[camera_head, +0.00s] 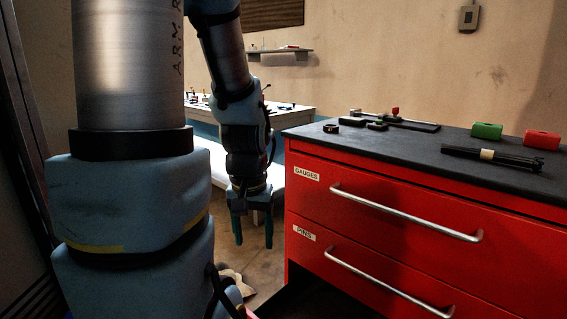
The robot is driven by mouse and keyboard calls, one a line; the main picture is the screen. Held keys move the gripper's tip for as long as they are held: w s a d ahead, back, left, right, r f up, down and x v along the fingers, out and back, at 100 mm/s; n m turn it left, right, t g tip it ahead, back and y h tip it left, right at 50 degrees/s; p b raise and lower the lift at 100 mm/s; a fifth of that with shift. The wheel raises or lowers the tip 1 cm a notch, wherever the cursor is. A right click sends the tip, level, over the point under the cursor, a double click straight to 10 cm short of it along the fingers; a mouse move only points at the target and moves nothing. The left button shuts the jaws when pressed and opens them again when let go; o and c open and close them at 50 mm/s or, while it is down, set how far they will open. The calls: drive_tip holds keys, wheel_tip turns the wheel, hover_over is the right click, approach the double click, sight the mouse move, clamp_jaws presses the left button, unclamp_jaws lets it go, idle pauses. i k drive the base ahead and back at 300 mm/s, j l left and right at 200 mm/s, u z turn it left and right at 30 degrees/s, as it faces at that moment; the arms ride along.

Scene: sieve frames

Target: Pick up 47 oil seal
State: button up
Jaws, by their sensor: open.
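My gripper (253,238) hangs pointing down in the gap left of the red cabinet, with its two fingers apart and nothing between them. A small dark ring-like piece (331,128) lies at the back left corner of the cabinet's black top. It may be the 47 oil seal, but no number can be read on it. My gripper is below and left of this piece, apart from it.
The red drawer cabinet (420,215) has drawers labelled GAUGES and PINS. Its black top carries a dark gauge-like tool (405,123), a green block (487,131), a red block (541,140) and dark rods (490,156). A table (303,115) with small parts stands behind.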

sight(326, 128)
drive_tip(key=k+j+z, duration=0.15)
drive_tip(key=j, duration=0.3)
drive_tip(key=j+z, duration=0.15)
drive_tip(key=j, duration=0.35)
drive_tip(key=k+j+z, duration=0.2)
drive_tip(key=j, duration=0.2)
